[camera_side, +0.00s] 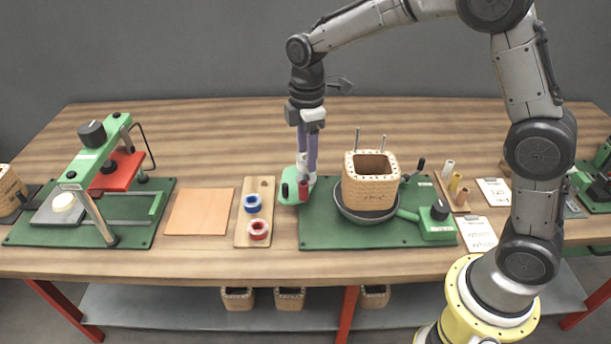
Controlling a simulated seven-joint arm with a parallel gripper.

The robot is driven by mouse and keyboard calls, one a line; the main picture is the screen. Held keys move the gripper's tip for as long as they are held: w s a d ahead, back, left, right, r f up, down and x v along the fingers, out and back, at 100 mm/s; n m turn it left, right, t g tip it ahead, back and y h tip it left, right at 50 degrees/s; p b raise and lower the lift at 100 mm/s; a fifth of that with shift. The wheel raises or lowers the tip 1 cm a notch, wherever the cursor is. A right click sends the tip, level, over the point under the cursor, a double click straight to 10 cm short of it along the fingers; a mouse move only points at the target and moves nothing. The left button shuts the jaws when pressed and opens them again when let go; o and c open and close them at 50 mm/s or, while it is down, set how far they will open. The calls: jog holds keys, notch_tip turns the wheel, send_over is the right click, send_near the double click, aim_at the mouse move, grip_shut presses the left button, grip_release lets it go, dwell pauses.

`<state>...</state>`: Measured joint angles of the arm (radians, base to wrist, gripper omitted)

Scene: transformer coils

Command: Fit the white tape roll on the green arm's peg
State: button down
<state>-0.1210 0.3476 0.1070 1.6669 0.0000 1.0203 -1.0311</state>
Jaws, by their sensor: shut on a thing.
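My gripper (308,172) points straight down with its purple fingers close together, at the left end of the green base. It is shut on the white tape roll (311,179), of which only a small pale part shows at the fingertips. The roll is right at the green arm (290,198), a short rounded green piece with a dark upright post on its left and a red part on its right. The fingers hide the peg, so I cannot tell whether the roll is around it, above it or beside it.
A wooden board (245,238) to the left holds a blue roll (252,203) and a red roll (259,229). Just right of my gripper, a wooden coil block (371,190) with two upright rods stands in a dark round dish. A green press (92,160) stands at far left.

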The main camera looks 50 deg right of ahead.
notch_tip(320, 180, up, 2)
jog(key=w+d, duration=0.3)
jog(key=shift+s+a+f, duration=0.1)
jog(key=shift+a+f, duration=0.05)
jog(key=shift+f, duration=1.25)
jog(key=shift+s+a+f, duration=0.1)
jog(key=shift+f, duration=1.25)
jog(key=shift+f, duration=1.45)
jog(key=shift+c, duration=1)
grip_release()
jog(key=shift+o, duration=0.2)
jog(key=shift+o, duration=0.8)
